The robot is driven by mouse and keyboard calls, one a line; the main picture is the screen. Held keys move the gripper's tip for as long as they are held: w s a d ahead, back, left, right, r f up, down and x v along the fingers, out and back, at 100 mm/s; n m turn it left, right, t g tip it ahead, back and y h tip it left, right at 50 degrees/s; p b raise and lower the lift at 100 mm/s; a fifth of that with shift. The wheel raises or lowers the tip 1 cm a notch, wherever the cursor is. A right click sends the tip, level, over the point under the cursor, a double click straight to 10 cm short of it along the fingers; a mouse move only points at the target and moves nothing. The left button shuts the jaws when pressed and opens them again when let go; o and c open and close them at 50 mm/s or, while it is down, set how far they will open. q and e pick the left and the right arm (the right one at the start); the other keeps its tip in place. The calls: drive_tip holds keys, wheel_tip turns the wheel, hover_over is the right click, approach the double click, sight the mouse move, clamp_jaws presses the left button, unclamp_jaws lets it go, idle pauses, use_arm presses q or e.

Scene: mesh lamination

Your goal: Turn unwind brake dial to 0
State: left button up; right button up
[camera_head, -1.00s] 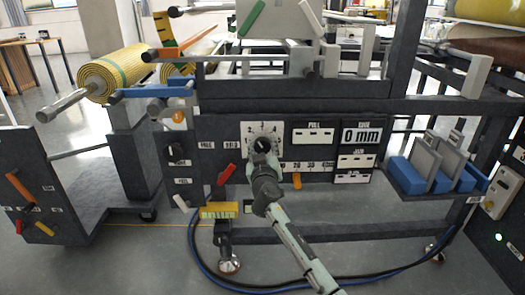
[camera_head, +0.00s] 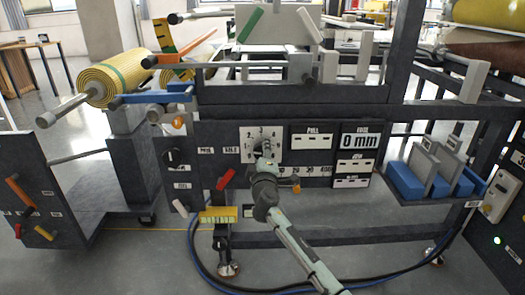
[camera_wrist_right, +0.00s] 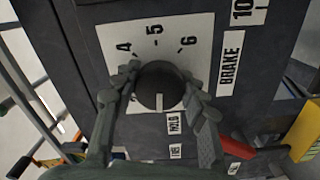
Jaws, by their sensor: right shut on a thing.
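The brake dial is a round dark knob (camera_wrist_right: 160,86) on a white scale plate (camera_wrist_right: 180,35) in the right wrist view. The digits 4, 5 and 6 show on the plate, and a label beside it reads BRAKE. A pale mark on the knob points to the bottom of the picture, away from those digits. My right gripper (camera_wrist_right: 163,92) is shut on the knob, one finger on each side. In the head view my right gripper (camera_head: 265,160) covers most of the knob, in front of the scale plate (camera_head: 249,133). My left gripper is not in view.
The dark front panel also carries a red lever (camera_head: 226,179), an orange knob (camera_head: 296,186) and a display reading 0 mm (camera_head: 361,140). A second dark dial (camera_head: 169,157) sits to the left. A yellow block (camera_head: 218,216) is below. Blue holders (camera_head: 404,181) stand right.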

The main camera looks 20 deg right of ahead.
drive_tip(key=n+p, duration=0.2)
drive_tip(key=n, duration=0.3)
drive_tip(key=shift+r+n, duration=0.15)
drive_tip(key=shift+n, duration=0.15)
drive_tip(key=shift+n+p, duration=0.45)
drive_tip(key=shift+n, duration=0.75)
use_arm(q)
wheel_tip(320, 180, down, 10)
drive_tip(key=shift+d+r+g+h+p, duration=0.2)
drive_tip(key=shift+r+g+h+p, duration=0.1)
drive_tip(key=shift+p, duration=0.15)
use_arm(e)
drive_tip(key=shift+n, duration=1)
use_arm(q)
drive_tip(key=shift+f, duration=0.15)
use_arm(e)
drive_tip(key=o, duration=1.2)
drive_tip(key=shift+c, duration=0.2)
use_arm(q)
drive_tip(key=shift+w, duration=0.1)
use_arm(e)
drive_tip(key=v, duration=1.2)
